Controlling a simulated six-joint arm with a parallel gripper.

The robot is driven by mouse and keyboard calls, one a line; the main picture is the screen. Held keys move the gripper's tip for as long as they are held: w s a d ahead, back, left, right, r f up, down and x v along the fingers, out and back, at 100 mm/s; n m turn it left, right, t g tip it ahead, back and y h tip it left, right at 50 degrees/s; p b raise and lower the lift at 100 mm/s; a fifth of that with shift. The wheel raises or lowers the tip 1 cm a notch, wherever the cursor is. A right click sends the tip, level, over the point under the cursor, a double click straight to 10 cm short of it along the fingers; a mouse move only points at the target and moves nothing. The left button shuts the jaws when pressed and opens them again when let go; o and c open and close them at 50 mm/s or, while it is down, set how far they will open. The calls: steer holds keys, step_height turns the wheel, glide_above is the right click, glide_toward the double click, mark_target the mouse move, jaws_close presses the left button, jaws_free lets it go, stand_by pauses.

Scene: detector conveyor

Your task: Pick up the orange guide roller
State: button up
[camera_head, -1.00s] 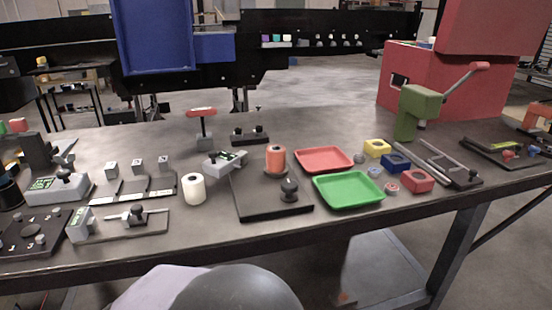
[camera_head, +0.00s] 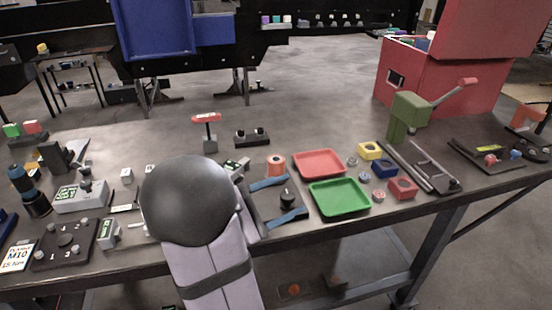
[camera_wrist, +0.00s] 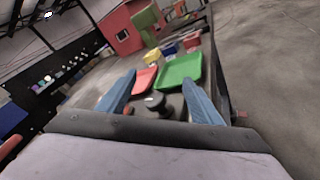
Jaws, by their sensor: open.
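The orange guide roller (camera_head: 275,163) stands upright at the back of a black base plate (camera_head: 264,205) in the head view. A black knob (camera_head: 287,198) stands on the plate's front part and also shows in the wrist view (camera_wrist: 155,101). My gripper (camera_head: 297,194) is open and empty, with its blue fingers spread on either side of the knob. The roller is just beyond the upper finger in the head view, outside the gap between the fingers. My arm hides part of the plate's left side.
A red tray (camera_head: 320,162) and a green tray (camera_head: 339,197) lie right of the plate. Yellow, blue and red blocks lie beyond them, near a green hand press (camera_head: 405,115). A red-topped stand (camera_head: 208,135) is behind. The table's front edge is close.

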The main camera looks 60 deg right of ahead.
mark_target(272, 167)
steer(key=w+d+r+n, duration=0.1)
steer(key=w+d+r+n+t+h, duration=0.1)
steer(key=shift+w+d+n+h, duration=0.15)
steer(key=shift+d+n+h, duration=0.15)
steer(key=w+d+f+n+t+b, duration=0.1)
steer(key=w+n, duration=0.1)
steer(key=n, duration=0.1)
steer(key=w+d+f+n+t+b, duration=0.1)
steer(key=w+n+t, duration=0.1)
steer(key=w+n, duration=0.1)
steer(key=w+d+f+n+t+h+b, duration=0.1)
steer(key=w+f+n, duration=0.1)
steer(key=w+n, duration=0.1)
steer(key=shift+w+t, duration=0.1)
steer(key=shift+t, duration=0.3)
steer(key=shift+s+d+p, duration=0.2)
steer(key=shift+d+p, duration=0.8)
steer(key=shift+d, duration=2.65)
steer(key=c, duration=1.3)
steer(key=shift+c, duration=0.2)
steer(key=shift+r, duration=0.1)
step_height(272, 167, up, 10)
steer(key=shift+b, duration=0.4)
